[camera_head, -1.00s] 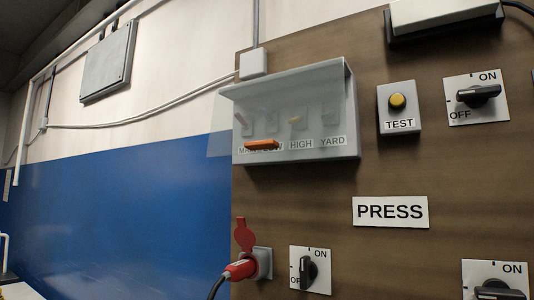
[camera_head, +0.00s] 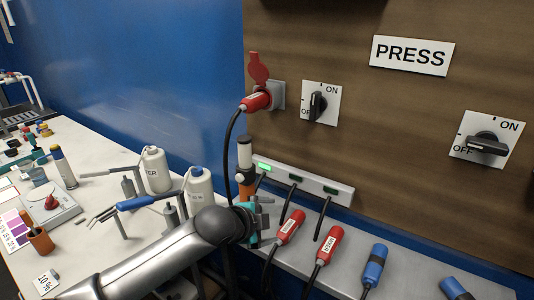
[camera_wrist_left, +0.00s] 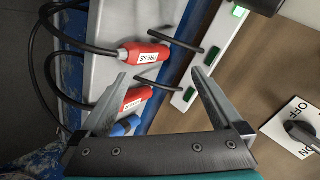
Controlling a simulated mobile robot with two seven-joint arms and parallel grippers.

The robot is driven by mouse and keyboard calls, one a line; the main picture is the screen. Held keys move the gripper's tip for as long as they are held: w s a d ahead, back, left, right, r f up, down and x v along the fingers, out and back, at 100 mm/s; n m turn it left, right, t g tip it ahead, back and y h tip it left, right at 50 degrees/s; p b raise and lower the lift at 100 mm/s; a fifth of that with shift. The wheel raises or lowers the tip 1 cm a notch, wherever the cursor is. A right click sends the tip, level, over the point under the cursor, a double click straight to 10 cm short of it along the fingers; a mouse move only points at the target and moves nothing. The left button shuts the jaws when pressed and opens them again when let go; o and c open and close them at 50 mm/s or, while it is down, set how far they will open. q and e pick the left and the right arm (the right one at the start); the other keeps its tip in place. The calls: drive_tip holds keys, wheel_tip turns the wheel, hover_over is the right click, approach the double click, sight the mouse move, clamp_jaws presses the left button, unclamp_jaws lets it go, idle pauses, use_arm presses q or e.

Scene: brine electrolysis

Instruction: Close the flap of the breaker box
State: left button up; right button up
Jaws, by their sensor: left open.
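The breaker box and its flap are out of view in both current views. My left gripper (camera_head: 262,213) is low in front of the brown panel, above the grey ledge and just left of the red plugs. The left wrist view shows its two fingers (camera_wrist_left: 162,80) spread apart with nothing held between them. My right gripper is not in view.
A red plug (camera_head: 290,228) and a second red plug (camera_head: 329,245) lie on the ledge with blue plugs (camera_head: 374,264). A cabled red plug (camera_head: 257,101) sits in the wall socket. A white bench (camera_head: 95,215) with bottles and tools is at left.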

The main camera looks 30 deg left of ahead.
use_arm(q)
wheel_tip(320, 180, up, 30)
drive_tip(key=w+a+m+t+h+p, duration=0.15)
drive_tip(key=m+t, duration=0.25)
drive_tip(key=m, duration=0.7)
drive_tip(key=s+a+r+m+t+y+p, duration=0.1)
drive_tip(key=s+r+m+t, duration=0.1)
drive_tip(key=s+r+m, duration=0.7)
drive_tip(key=s+a+r+m+t+p, duration=0.1)
drive_tip(key=s+r+m, duration=0.3)
drive_tip(key=r, duration=0.8)
drive_tip(key=w+d+p, duration=0.1)
drive_tip(key=w+p, duration=0.3)
drive_tip(key=w, duration=1)
drive_tip(key=shift+d+n+p, duration=0.25)
drive_tip(key=shift+n+p, duration=0.05)
drive_tip(key=shift+n, duration=0.1)
drive_tip(key=shift+w, duration=0.1)
clamp_jaws()
